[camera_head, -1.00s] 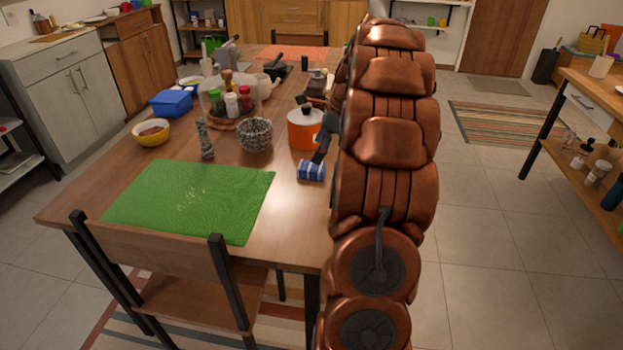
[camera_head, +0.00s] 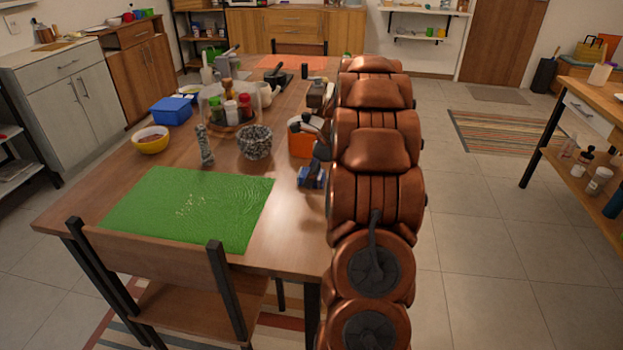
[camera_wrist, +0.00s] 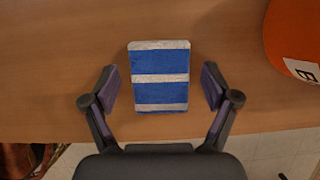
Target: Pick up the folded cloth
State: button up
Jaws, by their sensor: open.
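The folded cloth (camera_wrist: 160,92) is a small blue and white striped block lying flat on the wooden table, near its edge. In the wrist view it sits between the two fingers of my gripper (camera_wrist: 160,90), with a gap on each side. My gripper is open and holds nothing. In the head view my gripper (camera_head: 312,170) is over the cloth (camera_head: 306,179) and hides much of it. The height of the fingertips above the table is hard to tell.
An orange pot (camera_head: 300,146) stands close behind the cloth and shows at the upper right of the wrist view (camera_wrist: 295,35). A grey speckled bowl (camera_head: 255,142) and a grey mill (camera_head: 205,148) stand to the left. A green placemat (camera_head: 190,205) lies front left, by a chair (camera_head: 170,265).

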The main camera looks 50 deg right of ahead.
aim_at(307, 172)
jog(key=c, duration=1.1)
jog(key=shift+o, duration=0.2)
jog(key=shift+r, duration=1.65)
jog(key=shift+s+a+r, duration=0.25)
jog(key=shift+s+a, duration=0.45)
jog(key=shift+a, duration=0.05)
jog(key=s+a, duration=0.6)
jog(key=s+a+r, duration=0.1)
jog(key=s+a, duration=0.2)
jog(key=a, duration=0.1)
jog(key=shift+s+r+p, duration=0.1)
jog(key=shift+s+p, duration=0.2)
jog(key=shift+s, duration=0.1)
